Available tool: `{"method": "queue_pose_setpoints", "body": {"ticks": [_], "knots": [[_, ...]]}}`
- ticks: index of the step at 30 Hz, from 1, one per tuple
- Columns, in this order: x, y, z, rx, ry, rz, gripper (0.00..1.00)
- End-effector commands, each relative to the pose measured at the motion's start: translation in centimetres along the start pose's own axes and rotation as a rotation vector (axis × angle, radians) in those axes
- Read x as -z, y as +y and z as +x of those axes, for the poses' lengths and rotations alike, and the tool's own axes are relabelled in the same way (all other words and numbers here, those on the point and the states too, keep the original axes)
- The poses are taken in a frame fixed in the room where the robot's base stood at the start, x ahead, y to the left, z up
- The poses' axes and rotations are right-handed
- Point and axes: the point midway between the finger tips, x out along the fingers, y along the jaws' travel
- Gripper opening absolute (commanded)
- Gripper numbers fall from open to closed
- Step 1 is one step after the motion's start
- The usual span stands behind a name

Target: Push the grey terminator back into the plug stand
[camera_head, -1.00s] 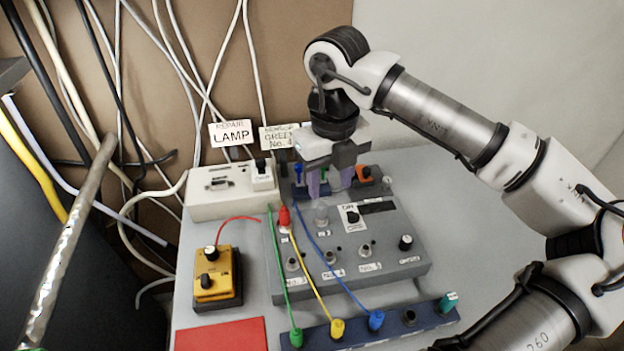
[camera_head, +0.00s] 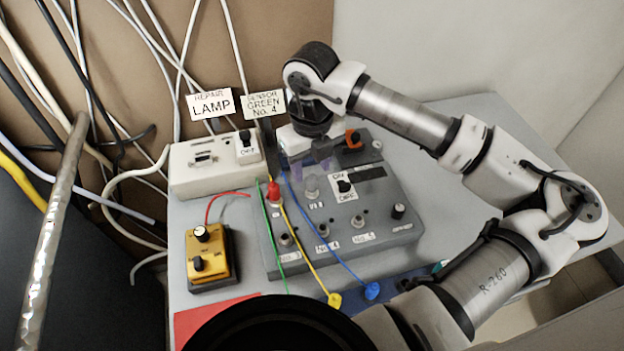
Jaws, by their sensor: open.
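My gripper (camera_head: 312,168) is open above the back part of the grey panel (camera_head: 383,243), with its purplish fingertips pointing down near the sockets there. I cannot make out the grey terminator; the back sockets are partly hidden behind my gripper. The dark blue plug stand (camera_head: 392,286) lies along the front of the panel, mostly hidden by my own arm. A yellow plug (camera_head: 334,300) and a blue plug (camera_head: 373,291) show at the stand. A teal plug (camera_head: 438,266) is just visible at its right end.
A white box (camera_head: 215,165) stands at the back left, and a yellow control box (camera_head: 208,257) in front of it. Green, yellow and blue leads cross the panel; a red plug (camera_head: 273,192) stands on it. A red sheet (camera_head: 205,317) lies at the front left. The table is bare right of the panel.

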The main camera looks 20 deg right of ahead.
Motion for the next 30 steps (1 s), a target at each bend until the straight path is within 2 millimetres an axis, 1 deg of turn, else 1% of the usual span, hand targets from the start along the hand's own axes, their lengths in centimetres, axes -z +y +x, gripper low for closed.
{"method": "queue_pose_setpoints", "body": {"ticks": [2,9,12,18,28,29,30], "knots": [[0.0,0.0,0.7,-0.004,0.003,-0.001,0.46],[-0.2,-0.2,4.0,-0.003,0.001,0.0,0.46],[-0.2,-0.2,4.6,-0.002,0.002,-0.001,0.46],[-0.2,-0.2,4.7,0.0,0.001,-0.001,0.46],[-0.2,-0.2,4.7,0.0,0.001,-0.001,0.02],[-0.2,-0.2,4.7,0.0,0.001,-0.001,0.0],[-0.2,-0.2,4.7,0.0,0.001,-0.001,0.0]]}}
